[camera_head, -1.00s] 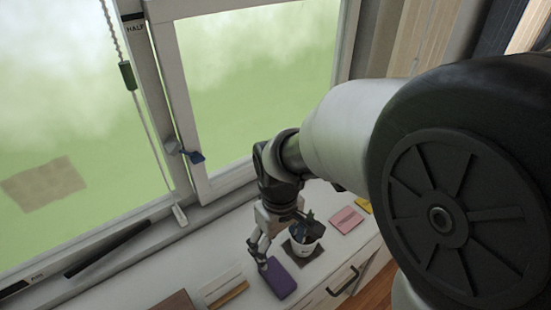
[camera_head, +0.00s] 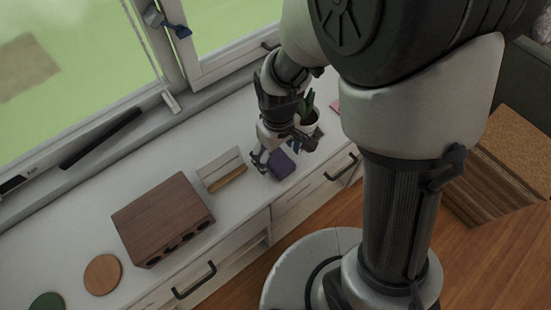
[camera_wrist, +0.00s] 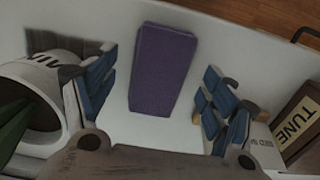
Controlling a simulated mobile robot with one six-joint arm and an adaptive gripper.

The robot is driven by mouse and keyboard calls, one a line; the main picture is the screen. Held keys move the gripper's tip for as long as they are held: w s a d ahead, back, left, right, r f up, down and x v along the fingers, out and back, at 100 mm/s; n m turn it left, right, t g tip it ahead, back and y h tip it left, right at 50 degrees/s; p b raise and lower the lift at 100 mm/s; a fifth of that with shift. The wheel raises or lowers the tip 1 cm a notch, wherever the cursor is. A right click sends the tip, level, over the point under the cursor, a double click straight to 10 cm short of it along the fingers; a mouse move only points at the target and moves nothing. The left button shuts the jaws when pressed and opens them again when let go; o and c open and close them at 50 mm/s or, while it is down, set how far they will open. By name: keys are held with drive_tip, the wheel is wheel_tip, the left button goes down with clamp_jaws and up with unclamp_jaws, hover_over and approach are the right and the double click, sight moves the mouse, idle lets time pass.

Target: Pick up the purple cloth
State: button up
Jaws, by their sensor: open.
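The purple cloth (camera_head: 281,164) is a folded, flat rectangular block on the white countertop. In the wrist view the purple cloth (camera_wrist: 162,70) lies between the two blue-padded fingers, a little beyond their tips, with pale counter showing on both sides of it. My gripper (camera_head: 274,158) is open and empty, close above the cloth at its left side in the head view. My gripper (camera_wrist: 153,92) does not visibly touch the cloth. Part of the cloth is hidden behind the gripper in the head view.
A white plant pot (camera_head: 311,126) stands close beside the cloth; the pot (camera_wrist: 38,95) is near the left finger in the wrist view. A brown wooden box (camera_head: 162,218) and round coasters (camera_head: 102,274) lie farther left. Drawer handles (camera_head: 194,280) line the front.

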sight(278, 159)
drive_tip(key=shift+f, duration=0.8)
drive_tip(key=shift+r, duration=0.1)
drive_tip(key=shift+c, duration=0.2)
drive_tip(key=c, duration=1)
drive_tip(key=shift+c, duration=0.2)
wheel_tip(278, 159, up, 20)
drive_tip(key=p, duration=0.6)
drive_tip(key=shift+p, duration=0.35)
